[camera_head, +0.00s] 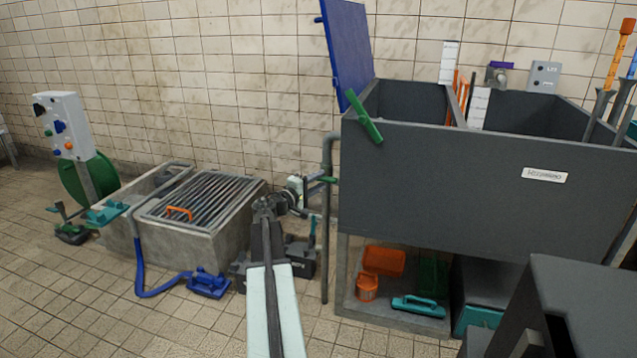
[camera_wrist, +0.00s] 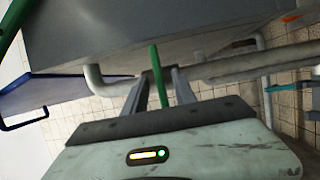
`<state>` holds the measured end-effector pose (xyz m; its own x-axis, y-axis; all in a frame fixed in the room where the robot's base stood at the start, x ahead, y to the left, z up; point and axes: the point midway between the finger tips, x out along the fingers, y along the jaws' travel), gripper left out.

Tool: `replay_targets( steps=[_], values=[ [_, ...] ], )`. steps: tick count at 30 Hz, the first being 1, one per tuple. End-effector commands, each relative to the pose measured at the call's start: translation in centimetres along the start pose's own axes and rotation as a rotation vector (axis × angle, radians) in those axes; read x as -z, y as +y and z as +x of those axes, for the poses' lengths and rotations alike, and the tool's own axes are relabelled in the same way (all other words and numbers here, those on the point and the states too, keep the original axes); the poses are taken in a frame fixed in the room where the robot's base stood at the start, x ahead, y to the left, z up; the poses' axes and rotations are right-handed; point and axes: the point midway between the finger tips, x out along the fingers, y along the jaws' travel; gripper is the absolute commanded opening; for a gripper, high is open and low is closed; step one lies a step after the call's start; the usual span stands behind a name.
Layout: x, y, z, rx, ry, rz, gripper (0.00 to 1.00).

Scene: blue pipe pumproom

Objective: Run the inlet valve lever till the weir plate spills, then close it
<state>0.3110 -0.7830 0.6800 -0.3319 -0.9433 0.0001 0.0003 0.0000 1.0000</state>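A dark grey tank (camera_head: 480,165) stands at the right. A grey pipe (camera_head: 327,240) runs down its left side. A valve with a short green lever (camera_head: 328,180) sits by this pipe; I take it as the inlet valve lever. My gripper (camera_head: 272,203) reaches up beside the valve. In the wrist view a green lever (camera_wrist: 159,78) lies between the two fingers of my gripper (camera_wrist: 158,84), with a gap on each side. The fingers look open. I cannot clearly make out the weir plate or the water inside the tank.
A larger green handle (camera_head: 364,116) sits on the tank's front rim, below a raised blue lid (camera_head: 348,45). A concrete sump with a grating (camera_head: 200,205) stands left. A teal lever (camera_head: 312,233) hangs below the valve. A dark box (camera_head: 565,310) fills the lower right.

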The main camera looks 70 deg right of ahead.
Motion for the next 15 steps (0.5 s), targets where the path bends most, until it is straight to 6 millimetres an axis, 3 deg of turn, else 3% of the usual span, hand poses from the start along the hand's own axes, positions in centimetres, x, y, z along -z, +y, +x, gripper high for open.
replay_targets(
  steps=[7, 8, 11, 15],
  values=[
    [0.02, -0.01, 0.43, 0.0, 0.001, 0.0, 0.33],
    [0.02, -0.01, 0.42, 0.0, 0.001, 0.0, 0.3],
    [0.03, -0.02, 0.41, 0.0, 0.001, 0.0, 0.02],
    [0.05, -0.02, 0.38, 0.001, 0.002, 0.0, 0.0]
  ],
)
